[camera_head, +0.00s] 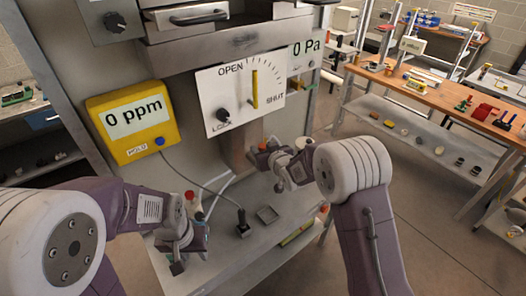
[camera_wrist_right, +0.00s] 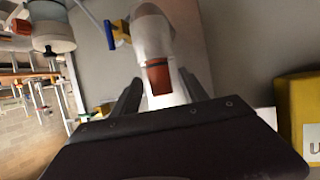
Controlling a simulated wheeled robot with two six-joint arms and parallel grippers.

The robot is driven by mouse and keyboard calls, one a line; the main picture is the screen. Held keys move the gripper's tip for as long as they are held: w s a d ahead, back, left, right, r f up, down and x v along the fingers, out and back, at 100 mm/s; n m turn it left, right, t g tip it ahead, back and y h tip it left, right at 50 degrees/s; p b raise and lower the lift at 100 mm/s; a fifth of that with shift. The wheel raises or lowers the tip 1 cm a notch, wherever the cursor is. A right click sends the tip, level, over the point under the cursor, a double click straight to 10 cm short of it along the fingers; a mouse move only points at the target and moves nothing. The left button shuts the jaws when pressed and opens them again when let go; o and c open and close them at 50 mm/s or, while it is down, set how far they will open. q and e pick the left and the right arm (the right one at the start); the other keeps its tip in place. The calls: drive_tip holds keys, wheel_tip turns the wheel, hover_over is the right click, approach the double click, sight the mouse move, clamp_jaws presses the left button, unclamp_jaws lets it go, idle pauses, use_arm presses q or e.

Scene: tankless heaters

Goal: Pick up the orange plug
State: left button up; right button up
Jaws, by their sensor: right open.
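In the right wrist view, the orange plug (camera_wrist_right: 158,78) shows as an orange-red band at the near end of a pale cylindrical fitting (camera_wrist_right: 153,38). It lies between the two dark fingers of my right gripper (camera_wrist_right: 157,92), with gaps on both sides. The fingers are open; I cannot tell how deep the plug is between them.
A yellow 0 ppm meter (camera_head: 135,117) hangs on the cabinet, with a cable running down to a black probe (camera_head: 242,225) on the bench (camera_head: 225,262). A lever panel (camera_head: 240,92) is above my right gripper.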

drive_tip(key=shift+w+a+f, duration=0.15)
drive_tip(key=shift+w+a, duration=0.05)
drive_tip(key=shift+a, duration=0.05)
drive_tip(key=shift+s+d, duration=0.2)
drive_tip(key=c, duration=1.1)
clamp_jaws()
drive_tip(key=shift+w, duration=0.1)
